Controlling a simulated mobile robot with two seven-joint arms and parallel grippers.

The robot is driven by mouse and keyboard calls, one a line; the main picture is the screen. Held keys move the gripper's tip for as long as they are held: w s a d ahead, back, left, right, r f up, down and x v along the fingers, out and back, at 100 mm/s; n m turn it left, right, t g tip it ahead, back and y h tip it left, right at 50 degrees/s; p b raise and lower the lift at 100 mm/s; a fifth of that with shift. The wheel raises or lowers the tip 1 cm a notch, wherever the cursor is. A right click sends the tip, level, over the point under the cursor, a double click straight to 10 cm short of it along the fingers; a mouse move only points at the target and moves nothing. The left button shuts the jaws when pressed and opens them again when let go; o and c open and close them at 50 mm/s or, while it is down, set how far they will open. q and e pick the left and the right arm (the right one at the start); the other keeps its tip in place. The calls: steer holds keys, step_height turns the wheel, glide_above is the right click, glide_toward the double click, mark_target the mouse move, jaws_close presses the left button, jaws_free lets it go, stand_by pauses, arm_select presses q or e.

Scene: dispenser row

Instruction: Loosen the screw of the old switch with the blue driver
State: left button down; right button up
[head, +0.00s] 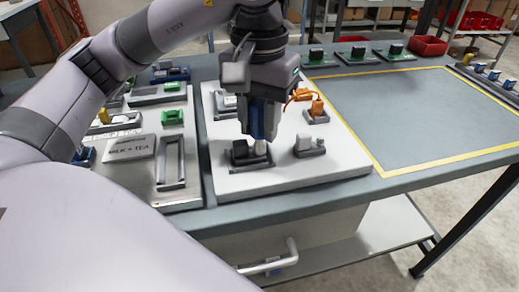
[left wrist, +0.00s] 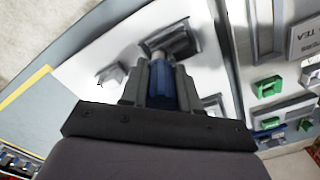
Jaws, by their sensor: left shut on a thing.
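My left gripper (head: 262,122) points down over the white board (head: 340,172) and is shut on the blue driver (head: 268,120). The driver's blue handle (left wrist: 161,88) shows between the fingers in the left wrist view. Its tip end reaches down to a dark grey switch block (head: 240,155) near the board's front; the same block shows in the left wrist view (left wrist: 183,42). I cannot tell whether the tip sits in a screw, as the screw itself is hidden. My right gripper is in neither view.
A second grey block (head: 309,147) and an orange part with a cable (head: 317,107) stand to the right on the board. A panel with green parts (head: 172,117) and a label plate lies left. The yellow-outlined table area (head: 430,115) is clear.

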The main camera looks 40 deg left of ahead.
arm_select(q)
steer(key=n, duration=0.4)
steer(key=shift+n, duration=0.3)
steer(key=n, duration=1)
steer(key=shift+p, duration=0.3)
steer(key=shift+r+p, duration=0.8)
steer(key=shift+r, duration=0.15)
